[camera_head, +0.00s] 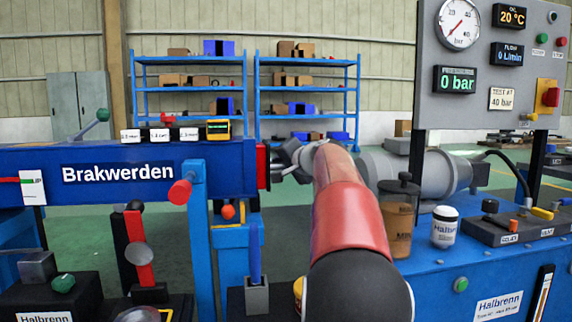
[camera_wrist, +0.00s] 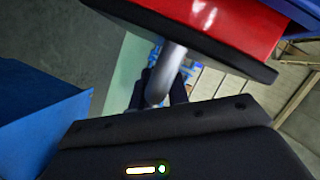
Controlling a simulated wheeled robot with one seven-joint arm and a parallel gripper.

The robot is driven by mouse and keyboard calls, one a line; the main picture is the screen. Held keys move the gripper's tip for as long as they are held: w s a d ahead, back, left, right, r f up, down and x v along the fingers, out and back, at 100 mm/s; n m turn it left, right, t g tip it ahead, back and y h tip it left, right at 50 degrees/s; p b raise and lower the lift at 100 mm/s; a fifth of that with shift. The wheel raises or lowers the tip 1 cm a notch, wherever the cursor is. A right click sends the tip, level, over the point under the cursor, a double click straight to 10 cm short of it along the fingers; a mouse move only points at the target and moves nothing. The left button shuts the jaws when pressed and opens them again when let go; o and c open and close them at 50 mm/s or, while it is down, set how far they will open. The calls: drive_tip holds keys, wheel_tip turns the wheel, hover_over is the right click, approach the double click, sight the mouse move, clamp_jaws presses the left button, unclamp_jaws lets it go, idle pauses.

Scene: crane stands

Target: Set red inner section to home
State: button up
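The red inner section (camera_head: 262,166) shows as a short red end with a dark face at the right end of the blue beam marked Brakwerden (camera_head: 120,173). In the wrist view the red section (camera_wrist: 205,20) with its dark end plate crosses the top. A grey metal bar (camera_wrist: 168,70) comes from below that plate and runs down between the dark fingers of my gripper (camera_wrist: 160,92). In the head view my gripper (camera_head: 292,160) is right beside the section's end, partly hidden by my arm. I cannot tell whether the fingers are closed on the bar.
A blue test bench with a grey motor (camera_head: 425,172), an oil jar (camera_head: 398,215) and a white can (camera_head: 444,227) stands at the right. The gauge panel (camera_head: 490,65) reads 0 bar. A blue post (camera_head: 198,240) stands before the beam.

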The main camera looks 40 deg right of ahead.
drive_tip(key=shift+o, duration=1.1)
drive_tip(key=shift+w+a+f, duration=0.15)
drive_tip(key=shift+w+a, duration=0.2)
drive_tip(key=shift+o, duration=0.9)
drive_tip(key=shift+d, duration=0.1)
drive_tip(key=b+v, duration=0.1)
drive_tip(key=v, duration=0.7)
drive_tip(key=shift+d, duration=0.1)
